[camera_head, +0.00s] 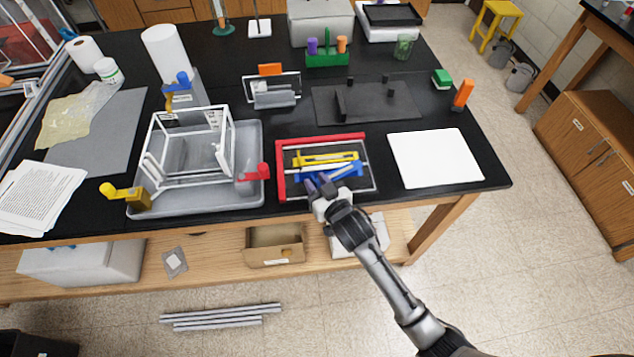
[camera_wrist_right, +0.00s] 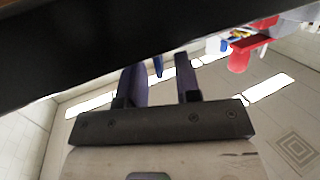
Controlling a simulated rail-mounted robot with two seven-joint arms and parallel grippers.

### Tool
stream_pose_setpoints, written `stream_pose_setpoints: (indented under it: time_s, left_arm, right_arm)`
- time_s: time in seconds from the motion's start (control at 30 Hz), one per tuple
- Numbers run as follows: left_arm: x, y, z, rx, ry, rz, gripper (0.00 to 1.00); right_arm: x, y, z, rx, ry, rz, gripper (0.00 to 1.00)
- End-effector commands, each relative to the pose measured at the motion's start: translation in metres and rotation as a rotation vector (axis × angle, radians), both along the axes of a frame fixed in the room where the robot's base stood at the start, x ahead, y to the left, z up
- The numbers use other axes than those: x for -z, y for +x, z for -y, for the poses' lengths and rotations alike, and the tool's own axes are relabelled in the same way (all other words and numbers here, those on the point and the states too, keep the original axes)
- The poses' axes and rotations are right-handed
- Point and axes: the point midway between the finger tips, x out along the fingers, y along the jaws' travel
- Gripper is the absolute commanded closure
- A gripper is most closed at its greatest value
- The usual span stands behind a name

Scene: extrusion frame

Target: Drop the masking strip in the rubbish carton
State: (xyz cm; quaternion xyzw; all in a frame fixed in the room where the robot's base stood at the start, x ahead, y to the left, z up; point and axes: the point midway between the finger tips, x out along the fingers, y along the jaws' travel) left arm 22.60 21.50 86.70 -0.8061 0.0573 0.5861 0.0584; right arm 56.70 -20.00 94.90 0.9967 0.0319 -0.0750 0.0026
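I cannot pick out the masking strip for certain. A blue strip-like piece (camera_head: 342,171) lies by a yellow piece inside the red-edged frame, just beyond my right gripper (camera_head: 319,186). In the right wrist view my right gripper (camera_wrist_right: 160,85) has its two purple fingers apart, with a small blue sliver (camera_wrist_right: 158,66) showing between them; I cannot tell whether it is near or far. A small open brown carton (camera_head: 275,246), likely the rubbish carton, sits on the shelf below the table, left of and below the gripper. My left gripper is out of view.
The black table edge (camera_wrist_right: 70,55) is close above my gripper in the wrist view. The red-edged frame (camera_head: 281,168) lies at the table's front. Left of it, a grey tray (camera_head: 250,135) holds a white frame; a white board (camera_head: 435,158) lies right. A red clamp (camera_head: 254,173) stands near.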

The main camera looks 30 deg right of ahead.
Motion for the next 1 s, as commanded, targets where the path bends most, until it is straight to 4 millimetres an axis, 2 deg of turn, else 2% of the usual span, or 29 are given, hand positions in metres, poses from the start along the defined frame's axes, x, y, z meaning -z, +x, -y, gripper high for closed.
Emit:
stream_pose_setpoints:
  time_s: [0.17, 0.27, 0.7, 1.0]
  left_arm:
    - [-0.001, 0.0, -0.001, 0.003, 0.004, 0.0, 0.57]
    - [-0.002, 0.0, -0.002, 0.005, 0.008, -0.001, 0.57]
    - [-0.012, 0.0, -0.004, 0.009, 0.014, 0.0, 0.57]
    - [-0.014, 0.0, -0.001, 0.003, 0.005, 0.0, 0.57]
  right_arm:
    - [-0.004, 0.0, 0.0, 0.0, -0.001, 0.001, 0.69]
    - [-0.005, -0.01, 0.001, 0.0, 0.0, -0.001, 0.69]
    - [-0.017, -0.087, 0.006, 0.001, 0.0, -0.001, 0.69]
    - [-0.021, -0.115, 0.008, 0.001, -0.001, 0.0, 0.69]
